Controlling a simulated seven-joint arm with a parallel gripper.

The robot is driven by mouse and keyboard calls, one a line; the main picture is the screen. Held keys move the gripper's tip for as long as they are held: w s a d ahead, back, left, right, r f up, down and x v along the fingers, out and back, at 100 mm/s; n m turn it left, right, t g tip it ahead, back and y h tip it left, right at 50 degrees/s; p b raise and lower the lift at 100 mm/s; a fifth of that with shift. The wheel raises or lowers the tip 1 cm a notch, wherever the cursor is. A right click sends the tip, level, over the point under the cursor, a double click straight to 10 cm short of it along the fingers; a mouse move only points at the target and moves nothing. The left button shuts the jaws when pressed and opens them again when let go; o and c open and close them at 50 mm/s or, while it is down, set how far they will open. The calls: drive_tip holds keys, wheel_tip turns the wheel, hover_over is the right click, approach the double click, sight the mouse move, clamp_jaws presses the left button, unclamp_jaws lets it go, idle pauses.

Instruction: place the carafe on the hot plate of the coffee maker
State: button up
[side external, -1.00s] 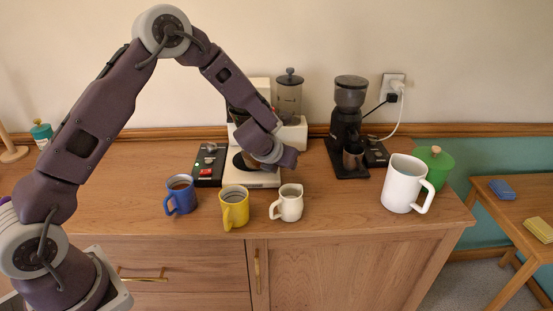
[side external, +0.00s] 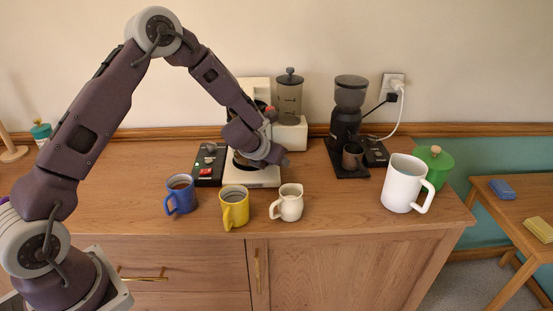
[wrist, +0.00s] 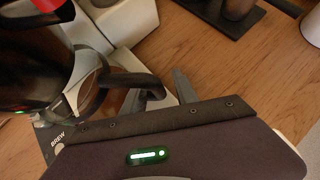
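The coffee maker (side external: 262,179) is cream-coloured and stands near the back of the counter, with its hot plate low at the front. My gripper (side external: 277,157) is low at its front right and hides part of that area. In the wrist view the glass carafe (wrist: 86,50) shows only in part, under a large dark rounded body, with its black handle (wrist: 125,80) pointing towards my gripper (wrist: 160,92). The two grey fingers are apart, on either side of the handle's outer end. I see a gap at the right finger. Whether the carafe sits flat on the plate is hidden.
A blue mug (side external: 181,195), a yellow mug (side external: 234,207) and a cream jug (side external: 288,203) stand in front. The grinder (side external: 348,122) is to the right, with a white pitcher (side external: 403,183) farther right. A black switch box (side external: 209,165) sits left of the coffee maker.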

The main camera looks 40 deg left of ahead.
drive_tip(key=shift+r, duration=0.25)
drive_tip(key=s+a+r+n+g+y, duration=0.1)
drive_tip(key=s+r+n+y, duration=0.1)
drive_tip(key=s+r+n, duration=0.95)
drive_tip(key=s+a+r+n+g+y, duration=0.1)
drive_tip(key=s+r+n+y, duration=0.1)
drive_tip(key=s+r+n, duration=0.9)
drive_tip(key=s+d+f+n+h, duration=0.1)
drive_tip(key=s+d+n+h, duration=0.2)
drive_tip(key=s+d+n, duration=0.2)
drive_tip(key=s+d+f+n+g+h, duration=0.1)
drive_tip(key=s+d+n+h, duration=0.2)
drive_tip(key=s, duration=0.9)
drive_tip(key=d+n, duration=0.3)
drive_tip(key=shift+s, duration=0.25)
